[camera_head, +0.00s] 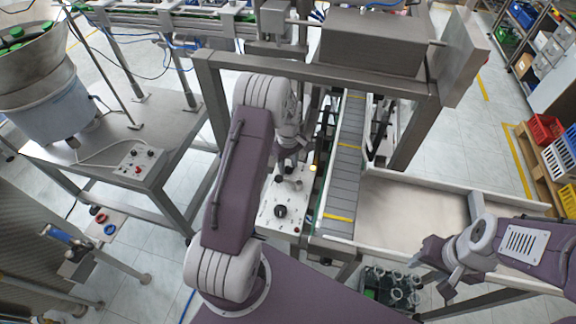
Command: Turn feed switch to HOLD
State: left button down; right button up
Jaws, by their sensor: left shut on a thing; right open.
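My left gripper (289,184) reaches down onto the far part of this panel and is shut on what looks like the feed switch. The fingers and wrist hide the switch, so its setting cannot be read. My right gripper (440,273) is open and empty, over the near edge of the tray at the lower right, well away from the panel.
The grey conveyor (343,165) with yellow bars runs just right of the panel. A metal frame (212,105) stands around and above it. A bowl feeder (45,95) and a grey control box (139,162) stand on the left table. A metal tray (400,205) lies right of the conveyor.

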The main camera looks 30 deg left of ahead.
aim_at(289, 167)
pick_arm(q)
jog(key=shift+w+r+n, duration=0.1)
jog(key=shift+n, duration=0.3)
jog(key=c, duration=1)
grip_release()
notch_tip(289, 167, up, 9)
jog(key=b, duration=0.2)
jog(key=shift+d, duration=0.1)
